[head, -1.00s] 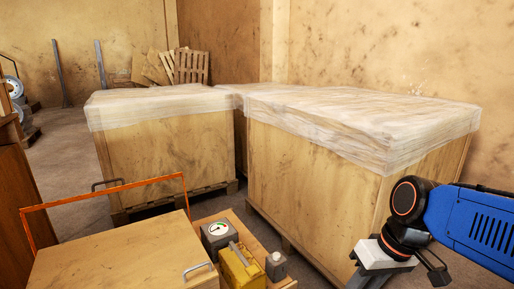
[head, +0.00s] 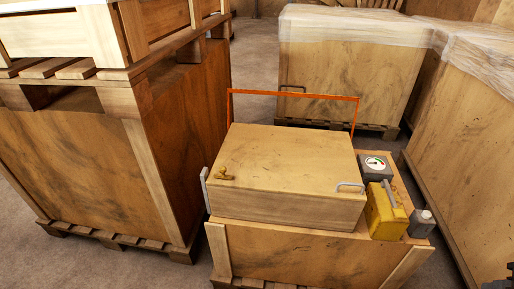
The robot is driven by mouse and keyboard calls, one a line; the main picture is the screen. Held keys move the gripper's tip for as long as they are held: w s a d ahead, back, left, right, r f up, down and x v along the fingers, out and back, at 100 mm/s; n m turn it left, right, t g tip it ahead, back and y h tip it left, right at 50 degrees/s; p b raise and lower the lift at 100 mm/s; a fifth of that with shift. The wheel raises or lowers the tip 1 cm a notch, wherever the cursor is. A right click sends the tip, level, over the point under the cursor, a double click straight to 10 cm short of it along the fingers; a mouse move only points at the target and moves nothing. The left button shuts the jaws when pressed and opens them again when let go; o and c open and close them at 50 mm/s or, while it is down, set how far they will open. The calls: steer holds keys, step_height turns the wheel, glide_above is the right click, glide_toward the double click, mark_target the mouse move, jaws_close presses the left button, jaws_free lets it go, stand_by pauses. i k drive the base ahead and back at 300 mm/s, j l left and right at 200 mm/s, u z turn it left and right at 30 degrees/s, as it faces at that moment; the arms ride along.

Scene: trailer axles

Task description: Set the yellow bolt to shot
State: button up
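I see no part that I can clearly tell is the yellow bolt. A small brass-yellow fitting (head: 225,173) sits on the left part of the top of a low wooden case (head: 285,165). It is too small to tell whether it is a bolt or how it is set. A yellow box (head: 386,212) with a grey handle stands at the case's right. My gripper's fingers are not in view; only a pale and dark sliver, probably of my arm, shows at the lower right corner.
The case rests on a wooden crate (head: 300,252), with an orange rail frame (head: 290,94) behind it. A gauge box (head: 375,166) and a grey bottle (head: 421,224) stand beside the yellow box. A tall crate (head: 90,150) is close on the left; wrapped crates (head: 340,85) stand behind.

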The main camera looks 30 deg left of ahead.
mark_target(223, 169)
steer(key=u, duration=1.15)
